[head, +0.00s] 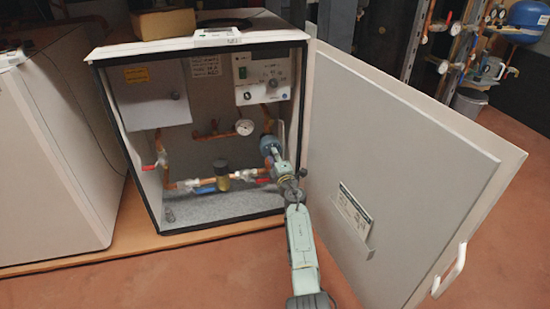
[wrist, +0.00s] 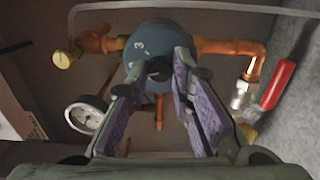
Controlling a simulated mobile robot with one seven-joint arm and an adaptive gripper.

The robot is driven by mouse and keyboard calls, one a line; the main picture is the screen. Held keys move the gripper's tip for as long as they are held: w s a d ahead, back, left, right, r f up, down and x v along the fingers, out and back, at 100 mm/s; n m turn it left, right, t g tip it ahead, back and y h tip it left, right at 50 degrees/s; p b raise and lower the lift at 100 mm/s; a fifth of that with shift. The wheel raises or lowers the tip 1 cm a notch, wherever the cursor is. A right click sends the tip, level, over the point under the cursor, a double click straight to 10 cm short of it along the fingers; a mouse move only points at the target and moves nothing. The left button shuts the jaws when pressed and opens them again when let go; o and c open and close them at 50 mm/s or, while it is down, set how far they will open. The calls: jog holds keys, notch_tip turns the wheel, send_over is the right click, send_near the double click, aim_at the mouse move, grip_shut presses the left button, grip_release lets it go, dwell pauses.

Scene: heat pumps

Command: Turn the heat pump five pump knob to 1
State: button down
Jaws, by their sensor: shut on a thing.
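The heat pump cabinet (head: 190,235) stands open, and its pump (head: 268,144) is a round blue body on the copper pipes at the right inside. In the wrist view the pump face (wrist: 150,38) shows pale numbers, with a 3 and a 2 readable. Its small dark knob (wrist: 158,70) is at the face's lower middle. My gripper (wrist: 160,76) has its purple-padded fingers closing in on both sides of the knob, shut on it. In the head view my gripper (head: 273,156) reaches in from the front, against the pump. Which number the knob points to cannot be told.
The open door (head: 400,170) stands close to the right of my arm. Inside are a gauge (head: 244,127), a control panel (head: 262,75), and red-handled valves (head: 149,167). In the wrist view, a red valve handle (wrist: 278,84) is right of the fingers.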

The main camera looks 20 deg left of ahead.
jog(key=n+b, duration=0.1)
jog(key=n, duration=0.5)
jog(key=shift+n, duration=0.3)
jog(key=shift+r, duration=0.1)
dwell(0.4)
jog(key=c, duration=1.4)
grip_release()
